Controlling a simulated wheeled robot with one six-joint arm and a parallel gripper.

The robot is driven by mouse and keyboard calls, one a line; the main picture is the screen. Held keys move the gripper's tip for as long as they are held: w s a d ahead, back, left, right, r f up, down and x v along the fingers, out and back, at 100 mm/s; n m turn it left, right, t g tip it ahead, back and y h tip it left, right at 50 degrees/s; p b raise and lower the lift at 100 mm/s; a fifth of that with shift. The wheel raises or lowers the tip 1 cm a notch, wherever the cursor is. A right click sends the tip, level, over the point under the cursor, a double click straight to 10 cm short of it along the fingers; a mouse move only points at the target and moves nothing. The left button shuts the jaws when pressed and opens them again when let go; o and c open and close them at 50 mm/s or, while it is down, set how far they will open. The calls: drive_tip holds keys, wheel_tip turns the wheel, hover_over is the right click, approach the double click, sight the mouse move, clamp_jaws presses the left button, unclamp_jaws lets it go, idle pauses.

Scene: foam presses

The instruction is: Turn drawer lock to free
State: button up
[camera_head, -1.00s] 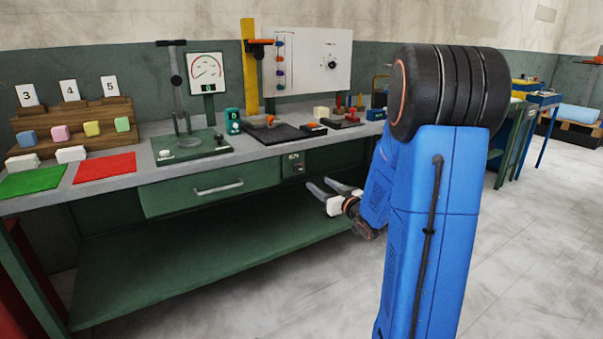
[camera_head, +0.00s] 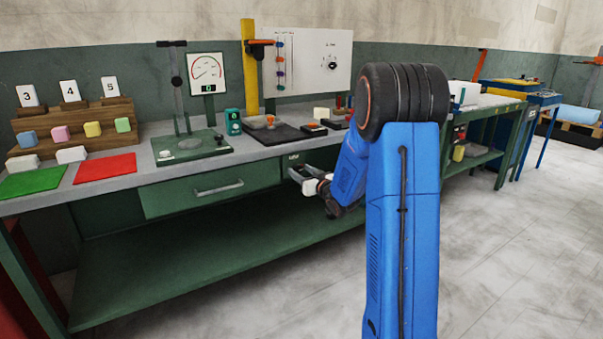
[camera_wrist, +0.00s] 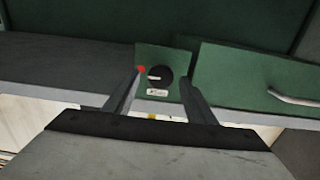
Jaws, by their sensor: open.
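The drawer lock is a round black knob (camera_wrist: 160,77) on a small green panel under the bench top. Its white pointer mark lies roughly level in the wrist view, toward the side of a red dot (camera_wrist: 141,69). A small white label (camera_wrist: 157,92) sits beside the knob, too small to read. My gripper (camera_wrist: 159,76) is open and empty, its two fingers on either side of the knob, with no contact visible. In the head view my gripper (camera_head: 298,171) is in front of the lock panel (camera_head: 290,160) and hides the knob. The green drawer (camera_head: 165,197) beside it looks shut.
The drawer's grey handle (camera_head: 218,189) sticks out left of the lock. The grey bench top (camera_head: 130,160) overhangs the panel and carries a press (camera_head: 190,148) and other fixtures. A green lower shelf (camera_head: 200,255) runs below. Open floor lies in front.

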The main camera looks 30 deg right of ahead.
drive_tip(key=c, duration=1)
drive_tip(key=shift+n, duration=0.3)
drive_tip(key=n, duration=0.3)
drive_tip(key=shift+a+n, duration=0.1)
drive_tip(key=shift+n, duration=0.3)
drive_tip(key=n, duration=0.4)
drive_tip(key=shift+f, duration=0.1)
drive_tip(key=n, duration=0.5)
drive_tip(key=shift+a+f, duration=0.1)
drive_tip(key=shift+f+n, duration=0.1)
drive_tip(key=shift+n, duration=2.1)
